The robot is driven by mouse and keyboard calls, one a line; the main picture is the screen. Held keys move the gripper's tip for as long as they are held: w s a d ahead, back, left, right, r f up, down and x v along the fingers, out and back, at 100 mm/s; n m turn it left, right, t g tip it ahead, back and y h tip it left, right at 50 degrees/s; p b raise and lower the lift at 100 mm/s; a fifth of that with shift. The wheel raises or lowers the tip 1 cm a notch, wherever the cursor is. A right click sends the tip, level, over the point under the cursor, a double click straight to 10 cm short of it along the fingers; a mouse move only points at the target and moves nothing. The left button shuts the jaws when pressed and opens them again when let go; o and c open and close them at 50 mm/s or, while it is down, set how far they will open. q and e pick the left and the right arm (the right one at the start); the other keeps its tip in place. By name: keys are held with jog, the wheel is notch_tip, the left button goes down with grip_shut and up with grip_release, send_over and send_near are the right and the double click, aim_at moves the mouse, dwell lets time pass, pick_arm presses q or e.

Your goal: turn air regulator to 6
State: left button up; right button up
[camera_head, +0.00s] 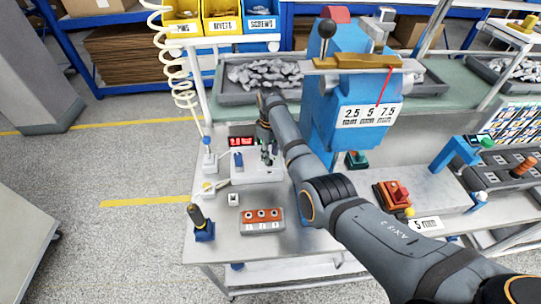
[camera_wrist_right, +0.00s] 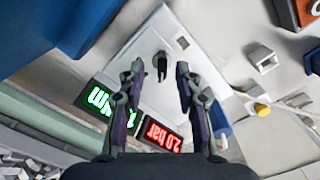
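My right gripper (camera_head: 268,152) is over a pale panel (camera_head: 258,176) on the bench, pointing down. The right wrist view shows the gripper (camera_wrist_right: 160,68) open, with its two fingers apart. A small black knob (camera_wrist_right: 162,66) on the panel lies between the fingertips in the picture; I cannot tell whether they touch it. A red display (camera_wrist_right: 163,136) beside it reads 2.0 bar, upside down. A green display (camera_wrist_right: 98,98) is partly hidden by a finger. The red display (camera_head: 241,142) also shows in the head view. My left gripper is out of view.
A blue machine (camera_head: 330,110) with a 2.5, 5, 7.5 mm label stands right of the panel. In front are an orange block (camera_head: 262,215) with several holes and a dark-handled tool (camera_head: 199,220) on a blue base. A coiled white hose (camera_head: 180,75) hangs at left.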

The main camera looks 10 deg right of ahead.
jog(key=shift+s+a+f, duration=0.1)
jog(key=shift+s+f, duration=0.05)
jog(key=shift+f, duration=1.05)
jog(key=shift+c, duration=0.3)
grip_shut()
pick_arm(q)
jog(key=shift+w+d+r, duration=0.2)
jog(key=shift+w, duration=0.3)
